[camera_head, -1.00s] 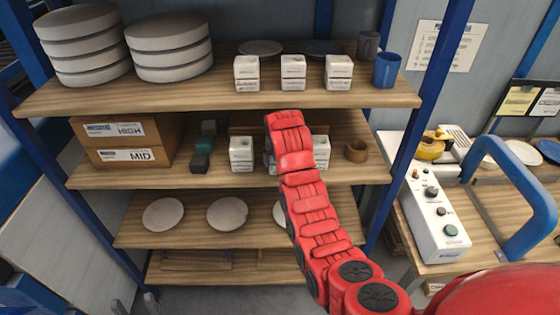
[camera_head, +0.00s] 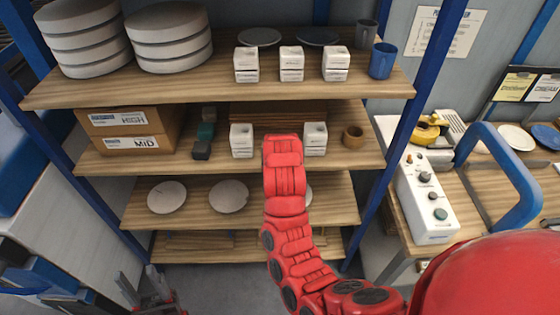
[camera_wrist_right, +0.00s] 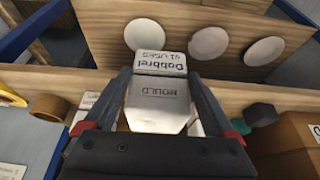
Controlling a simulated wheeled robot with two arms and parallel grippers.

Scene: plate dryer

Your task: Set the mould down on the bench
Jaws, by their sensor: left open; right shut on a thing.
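In the right wrist view my right gripper (camera_wrist_right: 160,95) is shut on a white mould (camera_wrist_right: 158,105), its fingers on both sides. The mould's grey face reads "MOULD", and a second white part with blue print sits against it. In the head view my red right arm hides this gripper and the mould, in front of the middle shelf. The wooden bench (camera_head: 470,200) stands at the right, apart from the arm. My left gripper (camera_head: 143,288) is open and empty at the lower left, low in front of the shelves.
On the bench are a white control box (camera_head: 428,200), a blue tubular frame (camera_head: 505,170) and a yellow item (camera_head: 430,130). Bare wood shows beside the control box.

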